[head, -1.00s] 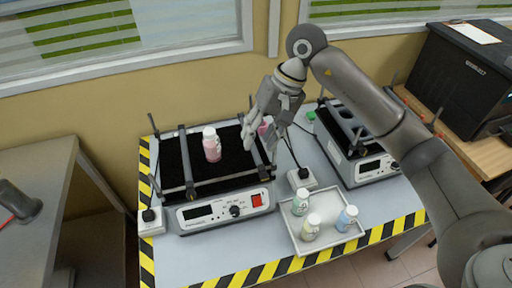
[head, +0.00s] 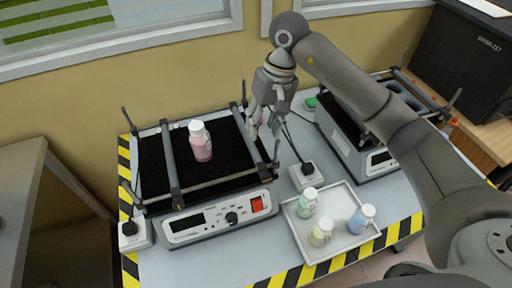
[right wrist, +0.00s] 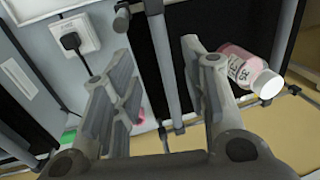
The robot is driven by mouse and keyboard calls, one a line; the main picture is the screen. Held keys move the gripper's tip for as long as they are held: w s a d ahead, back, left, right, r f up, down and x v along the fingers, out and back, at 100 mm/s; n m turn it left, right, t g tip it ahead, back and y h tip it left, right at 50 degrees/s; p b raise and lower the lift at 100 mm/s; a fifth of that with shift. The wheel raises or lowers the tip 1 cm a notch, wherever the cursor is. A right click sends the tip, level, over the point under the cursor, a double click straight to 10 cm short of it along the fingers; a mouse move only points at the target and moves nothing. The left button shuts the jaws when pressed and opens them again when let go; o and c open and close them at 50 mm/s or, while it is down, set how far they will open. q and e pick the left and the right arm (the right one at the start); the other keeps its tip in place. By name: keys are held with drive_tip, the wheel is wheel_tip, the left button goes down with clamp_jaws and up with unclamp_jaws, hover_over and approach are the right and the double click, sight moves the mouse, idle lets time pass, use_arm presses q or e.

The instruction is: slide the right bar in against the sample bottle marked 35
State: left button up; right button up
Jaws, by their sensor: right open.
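The sample bottle (head: 201,142) with pink contents and a white cap stands upright on the black shaker platform (head: 216,172). In the right wrist view the bottle (right wrist: 243,70) shows a label that seems to read 35. The right bar (head: 259,153) crosses the platform to the bottle's right, with a gap between them. My right gripper (head: 264,128) is open at the right bar. In the right wrist view the bar (right wrist: 160,62) runs between the open fingers (right wrist: 157,62), with one finger on the bottle's side. I cannot tell whether they touch it. My left gripper is out of view.
The left bar (head: 170,160) crosses the platform left of the bottle. A white tray (head: 289,215) with three bottles sits at the front right. A power socket box (head: 305,177) and a second shaker (head: 372,165) stand to the right.

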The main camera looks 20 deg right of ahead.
sight(256, 152)
drive_tip(key=f, duration=0.3)
drive_tip(key=a+f+p, duration=0.1)
drive_tip(key=f, duration=0.2)
drive_tip(key=f+p, duration=0.1)
drive_tip(key=f, duration=0.1)
drive_tip(key=shift+a+f, duration=0.4)
